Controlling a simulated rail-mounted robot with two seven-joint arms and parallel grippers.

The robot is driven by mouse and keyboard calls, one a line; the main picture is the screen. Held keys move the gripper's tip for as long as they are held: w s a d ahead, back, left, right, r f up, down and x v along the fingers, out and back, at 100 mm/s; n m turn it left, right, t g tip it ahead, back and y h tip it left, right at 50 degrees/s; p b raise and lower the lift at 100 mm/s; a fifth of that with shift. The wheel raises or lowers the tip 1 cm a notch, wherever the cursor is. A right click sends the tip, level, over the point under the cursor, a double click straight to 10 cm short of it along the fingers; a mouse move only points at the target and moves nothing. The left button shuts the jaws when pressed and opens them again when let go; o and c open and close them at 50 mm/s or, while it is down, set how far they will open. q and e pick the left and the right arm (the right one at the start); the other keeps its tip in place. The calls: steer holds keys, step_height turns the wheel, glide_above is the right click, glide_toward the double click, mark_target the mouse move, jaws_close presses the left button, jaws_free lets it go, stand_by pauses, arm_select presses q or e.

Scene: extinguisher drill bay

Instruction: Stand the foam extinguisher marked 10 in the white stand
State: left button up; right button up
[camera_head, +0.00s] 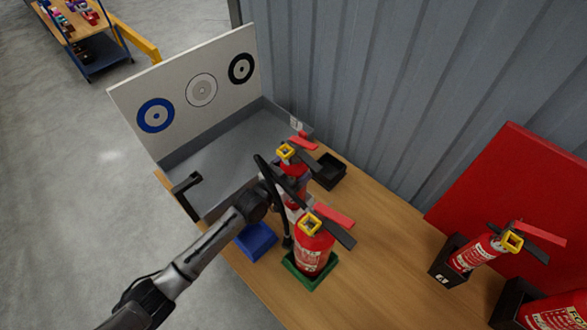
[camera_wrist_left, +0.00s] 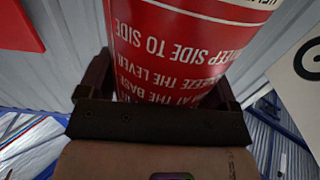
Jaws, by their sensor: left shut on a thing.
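My left gripper (camera_head: 284,191) is shut on a red extinguisher (camera_head: 297,187) with a yellow-ringed valve and black hose, near the middle of the bench. In the left wrist view the jaws (camera_wrist_left: 160,98) close around this red cylinder (camera_wrist_left: 170,50), whose white lettering appears upside down. The number 10 cannot be read on it. A small white patch (camera_head: 293,213) shows low behind the arm; I cannot tell whether it is the white stand or part of the extinguisher. The held extinguisher's base is hidden. My right gripper is not in view.
A second extinguisher (camera_head: 313,250) stands in a green stand (camera_head: 322,276) close in front. A blue stand (camera_head: 257,241) and a black stand (camera_head: 329,171) are empty. Extinguishers (camera_head: 474,255) in black holders stand right by a red panel (camera_head: 510,195). A grey tray with a target board (camera_head: 185,85) is behind.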

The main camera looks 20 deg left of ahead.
arm_select(q)
steer(key=shift+w+r, duration=0.1)
steer(key=shift+r, duration=0.2)
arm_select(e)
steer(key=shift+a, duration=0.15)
arm_select(q)
steer(key=shift+f+b, duration=0.55)
steer(key=shift+f, duration=0.2)
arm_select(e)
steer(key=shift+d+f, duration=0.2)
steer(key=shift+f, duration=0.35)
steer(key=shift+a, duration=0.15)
arm_select(q)
steer(key=o, duration=1.2)
steer(key=shift+f, duration=0.55)
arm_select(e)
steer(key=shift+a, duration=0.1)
arm_select(q)
steer(key=shift+s+a+r, duration=0.1)
steer(key=shift+s, duration=0.2)
arm_select(e)
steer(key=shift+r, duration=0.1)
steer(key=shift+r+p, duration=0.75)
steer(key=shift+p, duration=0.1)
arm_select(q)
steer(key=v, duration=1.3)
steer(key=shift+a+r, duration=0.1)
steer(key=shift+r, duration=0.2)
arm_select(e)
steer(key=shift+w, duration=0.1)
